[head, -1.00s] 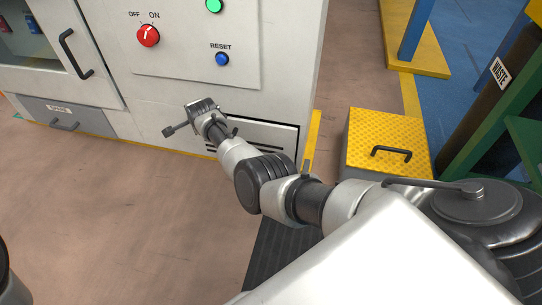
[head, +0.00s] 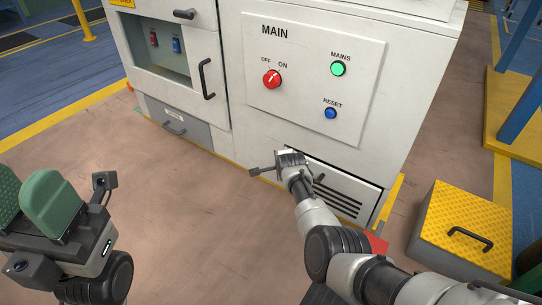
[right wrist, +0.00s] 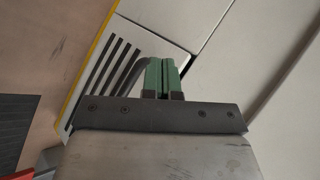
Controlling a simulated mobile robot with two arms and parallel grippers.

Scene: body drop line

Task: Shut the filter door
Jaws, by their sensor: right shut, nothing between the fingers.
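The filter door (head: 335,190) is the slatted panel low on the right of the grey cabinet's front. A dark line runs along its top edge. In the right wrist view the slatted door (right wrist: 112,62) has a dark bar handle beside my fingers, and a dark gap shows just right of the fingertips. My right gripper (right wrist: 162,72) is shut and empty, its green fingers together in front of the door near that gap; I cannot tell if they touch it. In the head view its wrist hides the door's left end. My left gripper (head: 22,200) is open and empty, away from the cabinet.
The cabinet carries a control panel (head: 312,75) with a red switch, a green lamp and a blue button. A grey drawer (head: 178,122) is low on its left. A yellow step box (head: 470,215) with a handle stands at the right.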

